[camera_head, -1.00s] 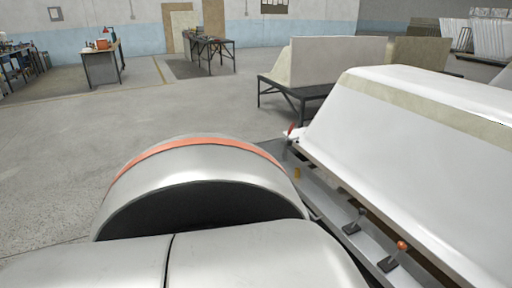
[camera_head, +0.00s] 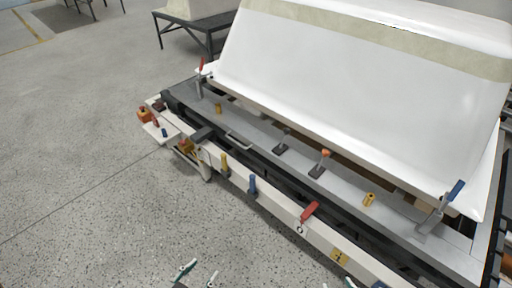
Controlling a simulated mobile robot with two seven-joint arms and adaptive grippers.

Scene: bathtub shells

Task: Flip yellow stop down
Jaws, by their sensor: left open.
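The yellow stop (camera_head: 224,162) stands upright on the white front rail (camera_head: 275,207) of the bench, left of centre in the head view. A blue stop (camera_head: 253,185) stands upright to its right, and a red stop (camera_head: 308,212) leans over further right. My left gripper (camera_head: 199,275) is at the bottom edge; its two green-tipped fingers are apart, with nothing between them. It is well below the yellow stop and not touching it. Tips of my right gripper (camera_head: 350,283) barely show at the bottom edge, too cut off to read.
A white tub shell (camera_head: 350,80) rests on the grey bench (camera_head: 345,190). Clamps with red (camera_head: 201,64), orange (camera_head: 325,154) and blue (camera_head: 456,190) handles stand along it. A control box with red and yellow parts (camera_head: 145,115) sits at the left end. Open floor lies left.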

